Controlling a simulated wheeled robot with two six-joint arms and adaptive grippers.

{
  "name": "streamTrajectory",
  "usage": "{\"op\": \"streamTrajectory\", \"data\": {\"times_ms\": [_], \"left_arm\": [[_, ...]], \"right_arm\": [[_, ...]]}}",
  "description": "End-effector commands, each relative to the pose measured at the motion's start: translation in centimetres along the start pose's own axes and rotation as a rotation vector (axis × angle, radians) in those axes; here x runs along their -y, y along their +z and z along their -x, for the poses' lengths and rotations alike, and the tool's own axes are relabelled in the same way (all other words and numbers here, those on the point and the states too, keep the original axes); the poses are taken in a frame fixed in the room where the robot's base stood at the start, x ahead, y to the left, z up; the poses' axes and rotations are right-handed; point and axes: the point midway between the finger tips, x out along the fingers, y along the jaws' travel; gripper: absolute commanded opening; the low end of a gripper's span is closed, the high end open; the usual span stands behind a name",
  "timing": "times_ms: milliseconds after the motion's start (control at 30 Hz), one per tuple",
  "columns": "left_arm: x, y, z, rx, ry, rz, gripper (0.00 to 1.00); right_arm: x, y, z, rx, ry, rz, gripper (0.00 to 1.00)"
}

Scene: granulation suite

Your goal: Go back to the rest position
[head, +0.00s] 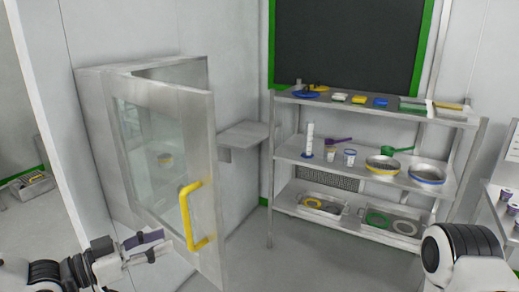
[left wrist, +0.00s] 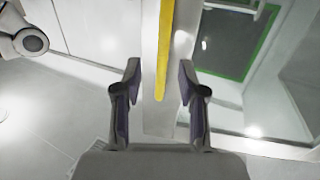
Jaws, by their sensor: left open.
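My left gripper (head: 148,246) is at the lower left of the head view, in front of the cabinet's glass door. In the left wrist view its two fingers (left wrist: 160,80) are apart with nothing between the tips. The yellow door handle (head: 188,222) is to the right of the gripper in the head view. In the left wrist view the yellow handle (left wrist: 165,50) runs beyond the fingertips, apart from them as far as I can tell. Only part of my right arm shows at the lower right of the head view; its gripper is out of view.
A steel rack (head: 435,112) with bowls, scoops and trays stands at the right. A small wall shelf (head: 243,134) is between them. Floor shows in front of the rack.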

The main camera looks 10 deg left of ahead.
Motion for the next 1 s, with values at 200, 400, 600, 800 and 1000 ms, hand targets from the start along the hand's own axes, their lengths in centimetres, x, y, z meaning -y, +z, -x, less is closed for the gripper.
{"op": "streamTrajectory", "data": {"times_ms": [200, 400, 600, 800, 1000], "left_arm": [[-6.3, 16.0, -0.9, 0.447, 0.112, 0.158, 0.41], [-14.5, 30.7, 3.5, 0.941, 0.024, 0.432, 0.41], [-20.0, 38.7, 11.5, 1.353, -0.282, 0.572, 0.41], [-17.8, 38.9, 14.6, 1.414, -0.604, 0.630, 0.41], [-17.4, 38.9, 14.8, 1.412, -0.641, 0.639, 0.41]], "right_arm": [[0.0, 0.0, 0.0, 0.000, 0.000, 0.000, 0.40], [0.0, 0.0, 0.0, 0.000, 0.000, 0.000, 0.40], [0.0, 0.0, 0.0, 0.000, 0.000, 0.000, 0.40], [0.0, 0.0, 0.0, 0.000, 0.000, 0.000, 0.40], [0.0, 0.0, 0.0, 0.000, 0.000, 0.000, 0.40]]}}
